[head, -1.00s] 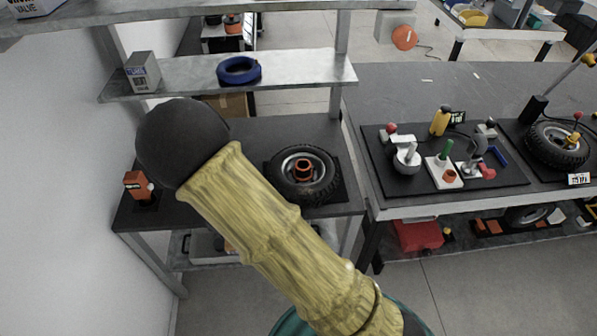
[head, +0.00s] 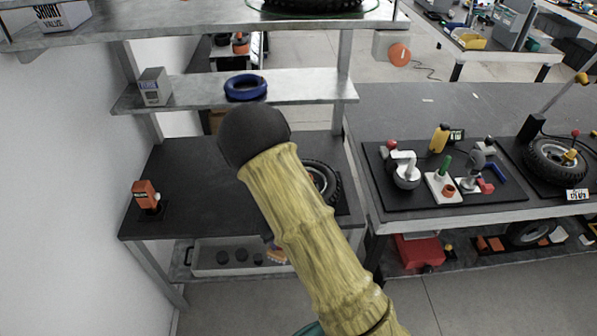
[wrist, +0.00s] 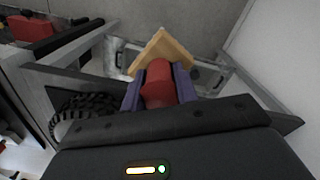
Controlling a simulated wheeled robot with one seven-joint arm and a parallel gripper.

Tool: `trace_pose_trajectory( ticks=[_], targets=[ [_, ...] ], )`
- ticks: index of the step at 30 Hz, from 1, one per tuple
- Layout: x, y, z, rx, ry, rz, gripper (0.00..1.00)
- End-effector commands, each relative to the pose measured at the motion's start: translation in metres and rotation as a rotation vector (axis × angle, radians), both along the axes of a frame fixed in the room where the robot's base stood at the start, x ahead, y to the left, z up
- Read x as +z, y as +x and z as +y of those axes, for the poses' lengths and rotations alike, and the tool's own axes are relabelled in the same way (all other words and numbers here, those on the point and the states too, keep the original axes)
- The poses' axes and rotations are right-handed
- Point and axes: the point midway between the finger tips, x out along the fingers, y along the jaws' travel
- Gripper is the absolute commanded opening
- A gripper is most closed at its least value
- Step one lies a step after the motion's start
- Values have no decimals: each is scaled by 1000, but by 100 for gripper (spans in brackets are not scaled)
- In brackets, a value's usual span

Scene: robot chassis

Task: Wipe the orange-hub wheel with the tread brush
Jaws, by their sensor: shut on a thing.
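My gripper (wrist: 158,72) shows in the wrist view with two purple fingers shut on the red handle of the tread brush (wrist: 160,86). The brush's tan block lies beyond the fingertips; I cannot make out its bristles. In the head view my arm hides most of the gripper and brush; only a small tan and blue bit shows beside the arm, below the bench edge.
The left bench (head: 190,180) has free room left of the wheel. An orange tool (head: 146,194) stands at its left. A shelf (head: 190,100) holds a blue ring (head: 246,88) and a box (head: 154,86). A wall is left.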

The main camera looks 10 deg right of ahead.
Motion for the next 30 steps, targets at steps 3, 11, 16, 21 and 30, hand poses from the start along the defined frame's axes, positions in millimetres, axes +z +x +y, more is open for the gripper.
trace_pose_trajectory(
  ticks=[3,11,16,21,30],
  targets=[
    [-13,7,-36,-112,-1,2,11],
    [-40,11,-111,-359,-2,4,11],
    [-45,10,-126,-408,-2,4,11],
    [-45,11,-125,-408,-2,4,11],
    [-45,11,-127,-410,-2,4,11]
  ],
)
